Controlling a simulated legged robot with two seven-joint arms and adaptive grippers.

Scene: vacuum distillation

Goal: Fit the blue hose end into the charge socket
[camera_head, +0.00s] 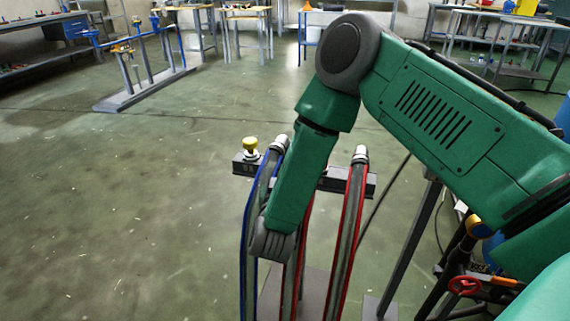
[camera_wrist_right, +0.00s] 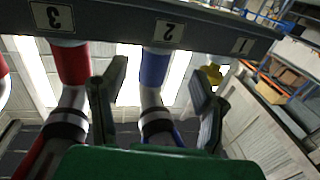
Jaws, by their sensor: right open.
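The blue hose end (camera_wrist_right: 155,68) hangs below the dark bar at label 2 in the wrist view. The blue-striped hose (camera_head: 250,220) arcs down from the bar in the head view. My right gripper (camera_wrist_right: 157,75) is open, with one finger on each side of the blue hose end and visible gaps to it. In the head view my green right forearm hides this gripper and part of the hoses. I cannot identify the charge socket in either view. My left gripper is not in view.
The dark bar (camera_wrist_right: 200,32) carries labels 3, 2 and 1. A red hose end (camera_wrist_right: 70,62) hangs at label 3, close beside one finger. A yellow-knobbed fitting (camera_head: 250,147) stands at the bar's left end. The floor (camera_head: 120,220) to the left is clear.

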